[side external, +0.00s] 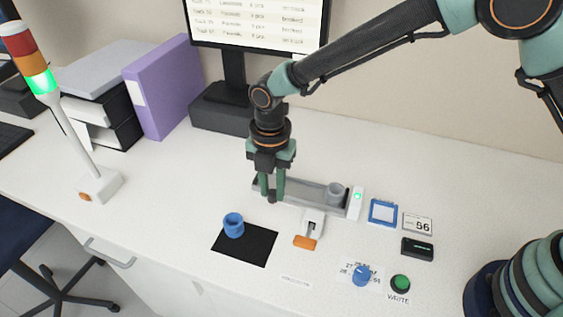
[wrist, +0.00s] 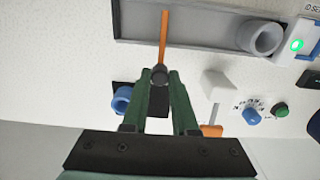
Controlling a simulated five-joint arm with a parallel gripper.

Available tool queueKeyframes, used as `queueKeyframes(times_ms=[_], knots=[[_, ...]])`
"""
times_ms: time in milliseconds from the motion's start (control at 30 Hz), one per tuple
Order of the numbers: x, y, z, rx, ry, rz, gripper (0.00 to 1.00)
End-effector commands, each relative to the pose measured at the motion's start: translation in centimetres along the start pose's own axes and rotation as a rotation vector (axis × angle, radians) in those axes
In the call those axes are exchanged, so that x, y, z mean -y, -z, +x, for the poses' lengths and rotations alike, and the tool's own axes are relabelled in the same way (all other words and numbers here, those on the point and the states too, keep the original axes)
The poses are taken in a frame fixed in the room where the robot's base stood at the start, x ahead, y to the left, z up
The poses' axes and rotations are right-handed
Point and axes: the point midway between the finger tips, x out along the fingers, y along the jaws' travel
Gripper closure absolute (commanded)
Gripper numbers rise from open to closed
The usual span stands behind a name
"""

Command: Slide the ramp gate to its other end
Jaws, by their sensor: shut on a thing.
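The ramp gate shows in the wrist view as a thin orange bar (wrist: 164,38) reaching across the grey track (wrist: 200,24), with a dark round knob at its near end. My gripper (wrist: 159,75) is shut on that knob. In the side view my gripper (side external: 272,197) points down at the left part of the track (side external: 310,207), at its near edge. The orange bar is hidden there behind the fingers. A grey ring-shaped tube (side external: 336,193) stands in the right end of the track, apart from my gripper.
A white block with an orange end (side external: 305,241) stands in front of the track. A blue cup (side external: 233,224) sits on a black mat (side external: 258,250). A blue knob (side external: 361,275) and green button (side external: 400,284) are front right. A light glows green (side external: 357,197) beside the track.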

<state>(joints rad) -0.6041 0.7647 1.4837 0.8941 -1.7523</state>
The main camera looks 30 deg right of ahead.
Motion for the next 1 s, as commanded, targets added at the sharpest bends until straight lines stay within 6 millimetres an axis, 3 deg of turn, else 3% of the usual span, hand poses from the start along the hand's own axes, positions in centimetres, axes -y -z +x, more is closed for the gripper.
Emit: queueKeyframes(times_ms=[67,100,133,467,1000], knots=[[-0.1,-0.5,-0.1,0.000,-0.002,0.002,1.00],[-0.1,-0.6,-0.1,0.000,-0.002,0.001,0.70],[-0.1,-0.5,-0.1,0.000,-0.002,0.000,0.59],[0.0,-0.5,-0.1,0.000,-0.002,0.000,0.59],[-0.1,-0.5,-4.6,0.001,-0.003,0.000,0.59]])
